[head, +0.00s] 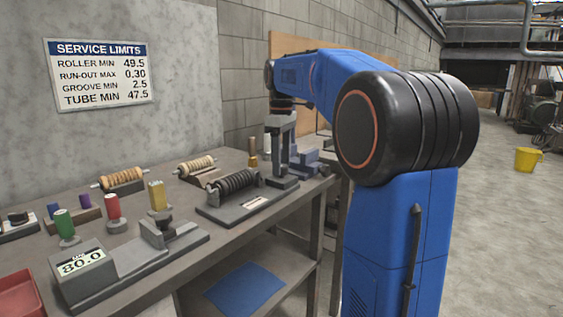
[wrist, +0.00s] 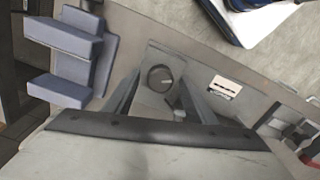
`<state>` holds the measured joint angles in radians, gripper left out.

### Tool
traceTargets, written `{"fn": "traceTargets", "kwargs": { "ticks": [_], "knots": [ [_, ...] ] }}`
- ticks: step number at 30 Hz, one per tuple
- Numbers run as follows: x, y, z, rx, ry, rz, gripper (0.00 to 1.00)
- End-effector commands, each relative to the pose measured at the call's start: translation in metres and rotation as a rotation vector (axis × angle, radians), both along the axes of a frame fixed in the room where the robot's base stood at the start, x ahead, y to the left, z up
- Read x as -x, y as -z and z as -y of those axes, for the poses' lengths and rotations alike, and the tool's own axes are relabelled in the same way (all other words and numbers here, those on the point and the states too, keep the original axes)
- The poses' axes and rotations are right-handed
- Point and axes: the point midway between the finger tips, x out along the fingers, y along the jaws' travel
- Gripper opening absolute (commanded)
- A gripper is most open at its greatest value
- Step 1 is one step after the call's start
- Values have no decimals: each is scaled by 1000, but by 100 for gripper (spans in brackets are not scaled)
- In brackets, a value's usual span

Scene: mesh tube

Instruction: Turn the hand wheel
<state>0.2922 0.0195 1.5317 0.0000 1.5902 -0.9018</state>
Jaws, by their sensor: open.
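My gripper (head: 283,172) points down at the far end of the bench in the head view, its fingers low over a grey block. In the wrist view my gripper (wrist: 158,92) has its two grey fingers apart, with nothing held between them. Between and beyond the fingers is a thin black ring with a small pale mark (wrist: 160,78) on a grey block; it looks like the hand wheel, but I cannot be sure. In the head view the wheel is not clearly visible, and my gripper covers that spot. I cannot tell whether the fingers touch the block.
A dark ribbed roller (head: 234,182) lies in a grey cradle left of my gripper. Blue-grey stepped blocks (head: 303,162) stand close on its right, also in the wrist view (wrist: 75,50). A gauge reading 80.0 (head: 82,264) and coloured plugs are nearer on the bench.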

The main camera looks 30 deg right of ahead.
Motion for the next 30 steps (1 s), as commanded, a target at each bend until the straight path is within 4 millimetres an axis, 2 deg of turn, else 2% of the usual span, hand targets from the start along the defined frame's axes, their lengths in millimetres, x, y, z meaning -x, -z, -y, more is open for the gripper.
{"fn": "traceTargets", "kwargs": {
  "ticks": [1, 2, 6, 7, 17, 30],
  "knots": [
    [0, 0, 0, 0, 0, 0, 50],
    [0, 0, 0, 0, 0, 0, 46],
    [0, 0, 0, 0, 0, 0, 12],
    [0, 0, 0, 0, 0, 0, 9],
    [0, 0, 0, 0, 40, 0, 9],
    [0, 0, 0, 0, 341, 0, 9]
  ]
}}
